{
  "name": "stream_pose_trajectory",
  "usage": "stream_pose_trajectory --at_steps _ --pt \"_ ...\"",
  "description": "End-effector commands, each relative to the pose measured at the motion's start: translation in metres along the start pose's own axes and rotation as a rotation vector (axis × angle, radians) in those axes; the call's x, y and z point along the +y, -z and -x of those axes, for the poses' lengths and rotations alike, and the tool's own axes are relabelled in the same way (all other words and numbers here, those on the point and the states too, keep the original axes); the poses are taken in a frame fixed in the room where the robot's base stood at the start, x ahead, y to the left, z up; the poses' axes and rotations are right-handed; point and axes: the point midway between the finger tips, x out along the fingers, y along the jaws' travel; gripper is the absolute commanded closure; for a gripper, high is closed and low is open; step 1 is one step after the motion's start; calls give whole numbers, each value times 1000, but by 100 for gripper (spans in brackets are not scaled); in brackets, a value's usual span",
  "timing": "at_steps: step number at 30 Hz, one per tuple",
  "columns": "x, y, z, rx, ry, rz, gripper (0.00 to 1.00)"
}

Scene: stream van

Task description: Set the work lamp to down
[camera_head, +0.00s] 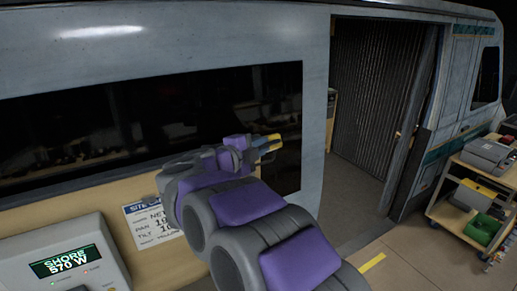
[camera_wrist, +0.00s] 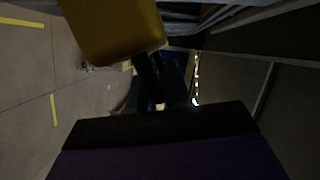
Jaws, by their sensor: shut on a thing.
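My gripper (camera_head: 272,142) is at the end of my purple and grey arm, in front of the van's dark window in the head view. Its tip shows yellow and dark parts close together. In the wrist view a yellow block (camera_wrist: 112,28) fills the upper left, and a dark narrow piece (camera_wrist: 150,78) runs below it. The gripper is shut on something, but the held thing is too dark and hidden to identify. I cannot make out the work lamp or its setting in either view.
The van's side wall (camera_head: 160,40) has a long dark window (camera_head: 100,125). A doorway (camera_head: 375,110) opens to its right. A box with a lit "SHORE 570 W" display (camera_head: 70,262) and a paper sign (camera_head: 140,225) are at lower left. A cart (camera_head: 455,215) stands at right.

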Motion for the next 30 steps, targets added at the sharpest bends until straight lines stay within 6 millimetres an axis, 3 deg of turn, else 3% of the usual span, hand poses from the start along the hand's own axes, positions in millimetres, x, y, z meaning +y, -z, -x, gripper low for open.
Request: stream_pose_trajectory --at_steps 3,4,10,20,23,30 --pt "3 0 0 1 -7 3 100" --pt "3 0 0 1 -7 3 80" --pt "3 0 -1 0 -6 3 62" --pt "2 -2 6 -1 -4 3 62" --pt "2 -2 18 -1 -4 3 62" --pt "1 -3 70 -4 -3 2 62"
